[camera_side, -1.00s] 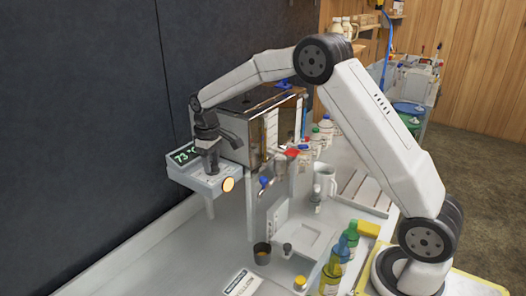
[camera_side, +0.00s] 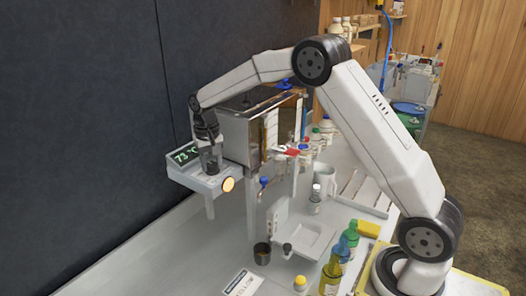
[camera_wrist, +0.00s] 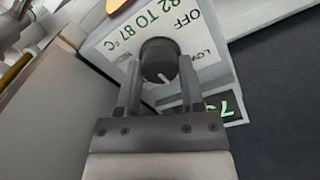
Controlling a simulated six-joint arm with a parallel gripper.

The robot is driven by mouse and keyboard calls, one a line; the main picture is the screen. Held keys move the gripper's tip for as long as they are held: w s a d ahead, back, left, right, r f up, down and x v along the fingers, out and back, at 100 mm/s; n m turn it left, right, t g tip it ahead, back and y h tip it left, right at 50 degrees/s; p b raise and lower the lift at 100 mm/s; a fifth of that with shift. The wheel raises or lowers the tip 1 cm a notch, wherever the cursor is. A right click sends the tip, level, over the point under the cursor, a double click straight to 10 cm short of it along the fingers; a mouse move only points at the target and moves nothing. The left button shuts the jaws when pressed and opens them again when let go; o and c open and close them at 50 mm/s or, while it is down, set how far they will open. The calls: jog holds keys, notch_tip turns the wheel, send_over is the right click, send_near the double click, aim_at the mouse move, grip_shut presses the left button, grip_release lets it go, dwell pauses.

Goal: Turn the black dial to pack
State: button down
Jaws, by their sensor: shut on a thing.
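The black dial (camera_wrist: 158,60) is a round knob with a white pointer line, on a pale control box (camera_side: 196,181). In the wrist view the pointer line aims down and slightly right, towards my gripper's palm. My gripper (camera_wrist: 159,66) has one finger on each side of the dial and is shut on it. In the side view my gripper (camera_side: 212,163) reaches down onto the box top and hides most of the dial. The panel lettering reads "OFF", "LOW" and "82 TO 87 °C"; I cannot make out a "pack" label.
The box's display (camera_side: 184,156) reads 73 °C in green, and an amber lamp (camera_side: 228,184) glows on its front. The metal evaporator (camera_side: 240,135) stands right beside it. Bottles (camera_side: 335,265), a dark cup (camera_side: 262,253) and a white jug (camera_side: 325,181) stand on the counter.

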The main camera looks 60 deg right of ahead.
aim_at(211, 164)
jog(key=shift+r, duration=0.1)
jog(key=shift+c, duration=1.1)
grip_release()
jog(key=shift+a+r, duration=0.1)
jog(key=shift+r, duration=3.8)
jog(key=s+a+f+n+t, duration=0.1)
jog(key=s+f, duration=0.4)
jog(key=s, duration=0.7)
jog(key=s+a+f+n+t, duration=0.1)
jog(key=s+a+f+n, duration=0.3)
jog(key=s, duration=0.9)
notch_tip(211, 164, down, 2)
jog(key=shift+s+a+f+t, duration=0.15)
jog(key=shift+s+a+t, duration=0.1)
jog(key=shift+a+t, duration=0.15)
